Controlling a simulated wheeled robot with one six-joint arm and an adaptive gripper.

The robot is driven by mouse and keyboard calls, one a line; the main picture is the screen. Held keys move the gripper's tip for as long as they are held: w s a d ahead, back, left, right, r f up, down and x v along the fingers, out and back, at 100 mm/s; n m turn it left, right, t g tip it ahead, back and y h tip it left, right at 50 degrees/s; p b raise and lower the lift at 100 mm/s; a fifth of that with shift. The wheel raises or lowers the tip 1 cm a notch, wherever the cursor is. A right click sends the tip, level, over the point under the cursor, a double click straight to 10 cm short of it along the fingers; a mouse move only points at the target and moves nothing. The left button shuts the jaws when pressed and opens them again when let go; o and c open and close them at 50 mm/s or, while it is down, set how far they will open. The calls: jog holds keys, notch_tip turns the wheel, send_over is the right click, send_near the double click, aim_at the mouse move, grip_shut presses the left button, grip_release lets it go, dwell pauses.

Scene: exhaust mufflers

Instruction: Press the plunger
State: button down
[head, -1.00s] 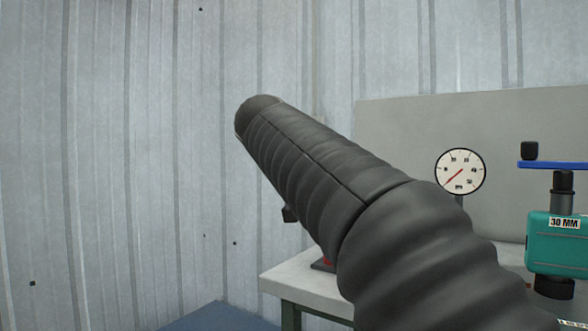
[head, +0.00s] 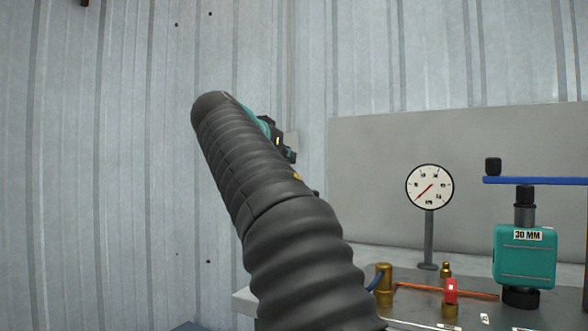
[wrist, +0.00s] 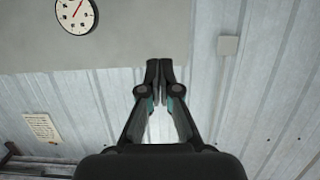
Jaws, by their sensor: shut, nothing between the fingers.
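No part that is clearly a plunger shows, and I cannot tell which fitting on the bench it is. A teal block marked 30 MM (head: 524,257) stands upright at the right of the head view, with a black neck and a blue bar on top. A brass fitting (head: 384,278) and a red-handled valve (head: 451,291) on a copper pipe are left of it. My gripper (wrist: 159,75) is shut and empty in the wrist view, its fingertips close together in front of the wall. It is apart from the bench fittings. My arm hides part of the bench.
A round dial gauge (head: 430,187) on a post stands at the back of the bench; it also shows in the wrist view (wrist: 75,14). A grey back panel (head: 370,135) is behind it. Corrugated metal wall (head: 110,180) lies to the left.

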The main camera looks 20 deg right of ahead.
jog(key=p+x, duration=0.1)
jog(key=x, duration=0.8)
jog(key=shift+d, duration=0.2)
notch_tip(320, 180, down, 3)
jog(key=shift+s+a+r+b, duration=0.1)
jog(key=shift+a+r+b, duration=0.1)
jog(key=shift+b, duration=0.45)
jog(key=shift+f, duration=0.8)
notch_tip(320, 180, down, 6)
jog(key=b, duration=0.6)
jog(key=shift+r, duration=0.1)
